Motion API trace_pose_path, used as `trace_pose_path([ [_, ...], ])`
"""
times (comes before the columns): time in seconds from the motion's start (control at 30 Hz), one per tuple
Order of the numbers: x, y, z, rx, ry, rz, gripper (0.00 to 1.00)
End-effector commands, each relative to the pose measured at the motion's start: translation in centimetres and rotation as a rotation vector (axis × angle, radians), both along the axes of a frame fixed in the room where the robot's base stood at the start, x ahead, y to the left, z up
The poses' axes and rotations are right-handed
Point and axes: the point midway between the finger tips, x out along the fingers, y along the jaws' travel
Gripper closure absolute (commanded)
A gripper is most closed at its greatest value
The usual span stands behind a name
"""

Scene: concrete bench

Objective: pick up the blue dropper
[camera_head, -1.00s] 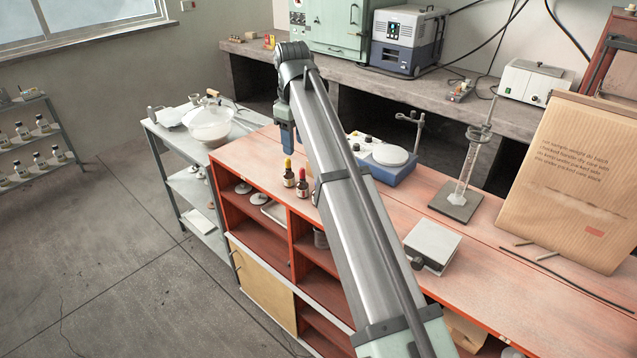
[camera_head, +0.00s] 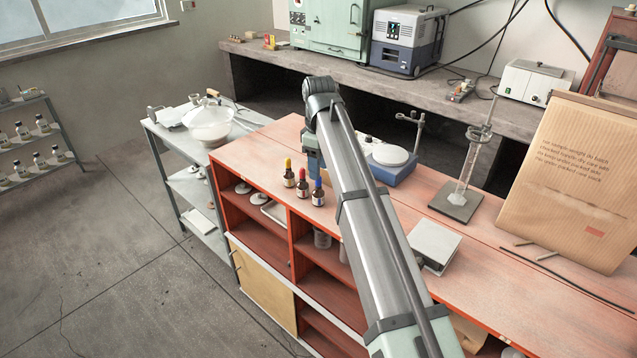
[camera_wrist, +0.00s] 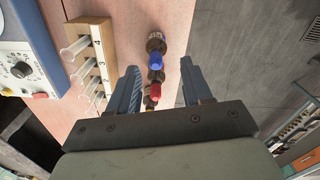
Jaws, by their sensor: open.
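The blue dropper (camera_head: 318,192) is a small dark bottle with a blue cap and pale label, upright near the front edge of the red bench. In the wrist view its blue cap (camera_wrist: 156,61) lies in line with the gap at the fingertips. My gripper (camera_wrist: 160,68) is open, pointing down, with one finger on each side of the row; nothing is gripped. A red-capped dropper (camera_head: 302,184) and a yellow-capped one (camera_head: 289,173) stand beside the blue one. In the wrist view the red cap (camera_wrist: 155,91) shows between the fingers, and the yellow one is mostly hidden.
A wooden rack (camera_wrist: 104,45) with numbered places and pale tubes stands left of the fingers in the wrist view. A blue device with a white round top (camera_head: 390,155) stands behind my arm. The bench drops off to the floor close beside the droppers.

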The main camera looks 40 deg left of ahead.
Motion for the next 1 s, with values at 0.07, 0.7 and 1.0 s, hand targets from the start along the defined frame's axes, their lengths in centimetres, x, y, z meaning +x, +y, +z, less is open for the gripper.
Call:
trace_pose_path([
  [0.07,0.0,0.0,-0.3,0.0,0.0,0.0,0.51],
  [0.7,0.6,0.7,-5.3,0.0,-0.001,0.0,0.51],
  [1.0,0.6,0.7,-5.3,0.0,0.0,0.0,0.71],
])
